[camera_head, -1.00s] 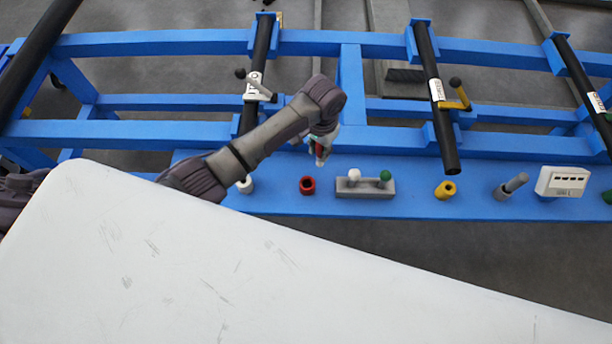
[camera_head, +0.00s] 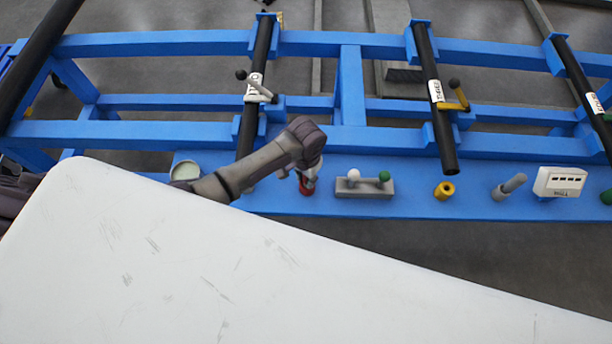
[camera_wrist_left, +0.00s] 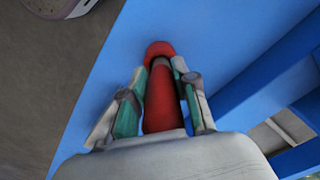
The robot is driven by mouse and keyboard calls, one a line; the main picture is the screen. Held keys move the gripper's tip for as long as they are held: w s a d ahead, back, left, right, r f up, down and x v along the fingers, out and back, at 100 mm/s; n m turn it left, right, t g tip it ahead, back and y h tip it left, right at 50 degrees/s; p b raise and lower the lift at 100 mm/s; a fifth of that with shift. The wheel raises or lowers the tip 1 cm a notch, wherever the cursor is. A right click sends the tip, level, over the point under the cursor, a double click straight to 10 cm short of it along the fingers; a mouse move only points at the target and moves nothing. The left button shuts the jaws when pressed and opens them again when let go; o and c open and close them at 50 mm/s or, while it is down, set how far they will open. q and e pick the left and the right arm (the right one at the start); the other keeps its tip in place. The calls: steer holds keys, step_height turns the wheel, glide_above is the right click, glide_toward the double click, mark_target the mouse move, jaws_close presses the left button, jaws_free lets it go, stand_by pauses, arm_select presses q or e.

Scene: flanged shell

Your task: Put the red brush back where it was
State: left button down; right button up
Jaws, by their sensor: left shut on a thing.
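My left gripper (camera_head: 309,172) is right above the red holder (camera_head: 304,188) on the blue shelf in the head view. It is shut on the red brush (camera_wrist_left: 160,105), which shows between the fingers in the left wrist view. The brush's far end meets the red holder (camera_wrist_left: 158,48). I cannot tell how deep it sits in the holder. In the head view the gripper and arm hide most of the brush. My right gripper is not in view.
A grey block (camera_head: 364,188) with a white and a green knob stands just right of the red holder. A yellow holder (camera_head: 445,190), a grey holder (camera_head: 505,190) and a white box (camera_head: 560,182) stand farther right. A pale round dish (camera_head: 184,172) is left. A white panel (camera_head: 220,270) fills the foreground.

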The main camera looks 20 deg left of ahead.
arm_select(q)
steer(key=shift+f, duration=0.15)
steer(key=c, duration=0.9)
jaws_free()
step_height(320, 180, up, 12)
steer(key=shift+r+p, duration=0.2)
steer(key=shift+p, duration=0.35)
